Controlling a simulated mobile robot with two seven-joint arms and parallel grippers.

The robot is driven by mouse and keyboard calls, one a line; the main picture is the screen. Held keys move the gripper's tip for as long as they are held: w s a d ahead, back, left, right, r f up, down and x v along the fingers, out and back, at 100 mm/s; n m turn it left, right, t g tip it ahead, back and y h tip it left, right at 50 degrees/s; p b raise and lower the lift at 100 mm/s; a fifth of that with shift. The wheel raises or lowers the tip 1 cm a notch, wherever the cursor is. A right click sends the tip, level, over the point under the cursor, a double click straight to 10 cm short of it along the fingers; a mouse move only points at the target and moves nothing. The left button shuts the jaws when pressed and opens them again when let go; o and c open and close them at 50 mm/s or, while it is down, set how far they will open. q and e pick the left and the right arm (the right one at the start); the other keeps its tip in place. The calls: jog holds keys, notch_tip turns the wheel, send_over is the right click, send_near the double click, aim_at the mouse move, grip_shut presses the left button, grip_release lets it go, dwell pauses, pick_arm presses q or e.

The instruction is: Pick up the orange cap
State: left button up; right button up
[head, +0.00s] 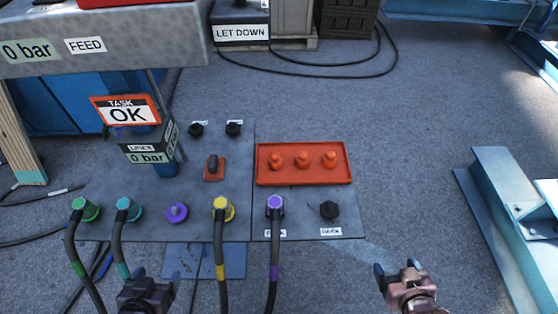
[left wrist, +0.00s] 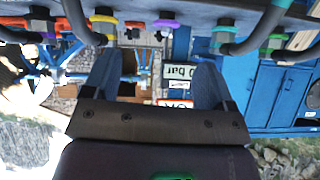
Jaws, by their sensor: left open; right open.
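Three orange caps stand in a row in a shallow orange-red tray (head: 343,180) on the grey panel: a left cap (head: 275,161), a middle cap (head: 302,159) and a right cap (head: 329,159). My left gripper (head: 150,278) is at the bottom edge of the head view, in front of the panel's left part, open and empty. Its two spread fingers also fill the left wrist view (left wrist: 153,80). My right gripper (head: 396,268) is open and empty, in front and to the right of the tray. Neither gripper touches a cap.
Cables with green, teal, yellow and purple connectors (head: 275,204) run off the panel's front edge. A purple port (head: 177,211), a black knob (head: 329,210) and a red-based switch (head: 214,168) sit nearby. A blue-grey steel frame (head: 505,220) stands right.

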pick_arm(q)
jog(key=shift+w, duration=0.15)
jog(key=shift+o, duration=0.2)
jog(key=shift+w+r, duration=0.1)
jog(key=shift+w, duration=0.05)
